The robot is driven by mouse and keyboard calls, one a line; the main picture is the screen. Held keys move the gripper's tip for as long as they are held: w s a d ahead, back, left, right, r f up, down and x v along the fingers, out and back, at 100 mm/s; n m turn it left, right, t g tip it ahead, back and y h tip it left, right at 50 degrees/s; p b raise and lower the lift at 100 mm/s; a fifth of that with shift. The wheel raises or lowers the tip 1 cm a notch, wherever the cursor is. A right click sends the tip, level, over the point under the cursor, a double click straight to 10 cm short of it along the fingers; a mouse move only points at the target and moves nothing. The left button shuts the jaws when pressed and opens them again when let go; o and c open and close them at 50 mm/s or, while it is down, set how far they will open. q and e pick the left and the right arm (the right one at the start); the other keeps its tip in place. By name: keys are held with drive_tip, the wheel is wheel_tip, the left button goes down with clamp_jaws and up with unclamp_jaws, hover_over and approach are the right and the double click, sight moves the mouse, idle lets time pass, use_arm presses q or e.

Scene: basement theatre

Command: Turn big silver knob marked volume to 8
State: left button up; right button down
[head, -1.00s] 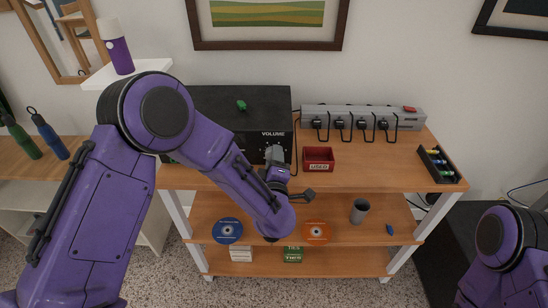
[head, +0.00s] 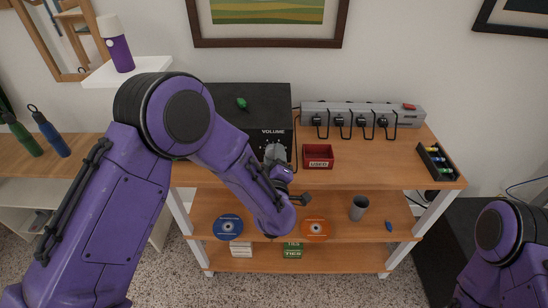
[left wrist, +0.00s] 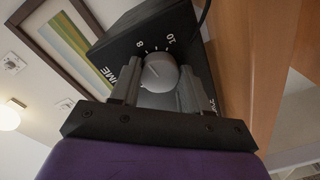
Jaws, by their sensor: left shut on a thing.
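The big silver volume knob (head: 275,152) is on the front of a black box (head: 225,97), under the white word VOLUME. In the left wrist view the knob (left wrist: 160,73) sits between the two grey fingers of my left gripper (left wrist: 159,88), which is shut on it. The printed 8 and 10 show beside the knob there; I cannot tell exactly where its pointer stands. In the head view my left gripper (head: 277,166) is at the knob, partly hidden by my forearm. My right arm shows at the lower right, but its gripper is out of view.
A black tray (head: 437,163) is at the right. A small green object (head: 241,103) lies on the box.

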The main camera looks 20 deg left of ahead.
use_arm(q)
drive_tip(key=o, duration=1.1)
drive_tip(key=shift+c, duration=0.2)
drive_tip(key=b+v, duration=0.1)
drive_tip(key=v, duration=0.9)
drive_tip(key=shift+s, duration=0.3)
